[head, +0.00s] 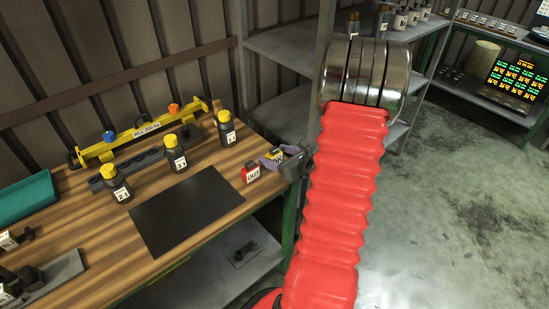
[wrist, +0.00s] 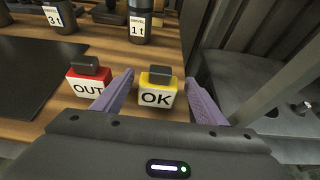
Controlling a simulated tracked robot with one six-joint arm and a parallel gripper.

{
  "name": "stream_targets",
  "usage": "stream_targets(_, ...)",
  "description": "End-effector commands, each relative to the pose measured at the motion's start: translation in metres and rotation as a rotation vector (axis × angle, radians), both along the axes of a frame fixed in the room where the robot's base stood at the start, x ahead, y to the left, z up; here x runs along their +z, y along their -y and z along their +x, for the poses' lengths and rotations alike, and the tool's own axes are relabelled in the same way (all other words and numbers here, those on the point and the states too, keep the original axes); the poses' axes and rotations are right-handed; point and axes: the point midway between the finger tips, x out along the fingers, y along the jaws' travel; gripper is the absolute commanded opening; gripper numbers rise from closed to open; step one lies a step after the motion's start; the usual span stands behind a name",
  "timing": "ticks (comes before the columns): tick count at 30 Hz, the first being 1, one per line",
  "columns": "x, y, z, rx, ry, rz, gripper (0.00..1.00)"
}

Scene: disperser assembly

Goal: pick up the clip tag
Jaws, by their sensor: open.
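Two clip tags stand near the right end of the wooden bench. One is white with a yellow top, a dark clip and the letters OK (wrist: 156,97); in the head view it is partly hidden by my gripper (head: 279,157). The other is red and white, marked OUT (wrist: 88,82), and stands left of it, also visible in the head view (head: 250,173). In the wrist view my gripper (wrist: 159,78) is open, with one purple finger on each side of the OK tag. The left finger lies between the two tags. Whether the fingers touch the OK tag, I cannot tell.
A black mat (head: 187,211) lies left of the tags. Several dark bottles with yellow caps, including the one marked 1t (head: 226,130), stand behind it. A yellow beam (head: 140,133) lies at the back. A metal shelf post (wrist: 265,75) rises to the right.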

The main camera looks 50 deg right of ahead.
Motion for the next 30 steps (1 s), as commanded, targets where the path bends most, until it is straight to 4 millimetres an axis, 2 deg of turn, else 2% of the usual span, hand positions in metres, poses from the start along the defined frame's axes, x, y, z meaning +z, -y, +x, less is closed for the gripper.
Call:
stream_targets(6,-0.011,-0.001,0.027,0.003,-0.001,0.001,0.66)
stream_targets(11,-0.017,0.002,0.041,0.002,0.0,0.001,0.66)
stream_targets(28,-0.017,0.002,0.042,0.001,0.0,0.0,0.66)
stream_targets(30,-0.017,0.002,0.042,0.001,0.0,0.0,0.61)
